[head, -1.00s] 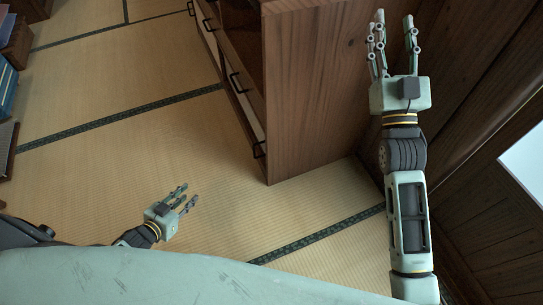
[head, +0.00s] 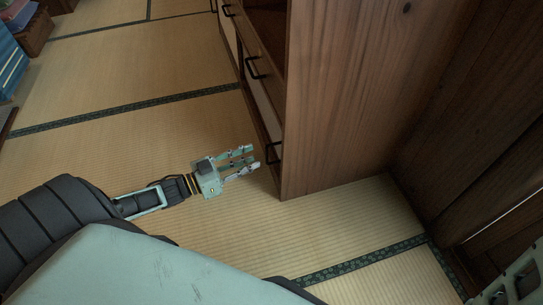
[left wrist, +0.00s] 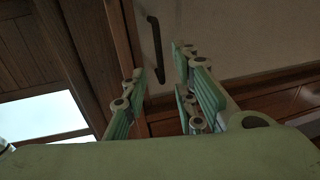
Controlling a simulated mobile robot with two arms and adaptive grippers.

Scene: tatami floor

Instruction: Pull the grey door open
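The grey door is a pale panel low in the side of a wooden cabinet; it shows as a narrow strip in the head view (head: 264,114) and fills the upper right of the left wrist view (left wrist: 240,38). Its black bar handle (head: 274,151) is near the cabinet's near corner; the handle also shows in the left wrist view (left wrist: 155,45). My left gripper (head: 252,160) is open and empty, its fingers pointing at the handle from close by. In the left wrist view the handle's lower end appears between the spread fingers (left wrist: 160,76); contact is not visible. My right gripper is out of view.
The wooden cabinet (head: 345,100) stands at the centre right, with more black handles (head: 254,68) along its front. A dark wood wall (head: 470,140) is at the right. Tatami floor (head: 130,155) is clear to the left. Boxes (head: 28,35) stand far left.

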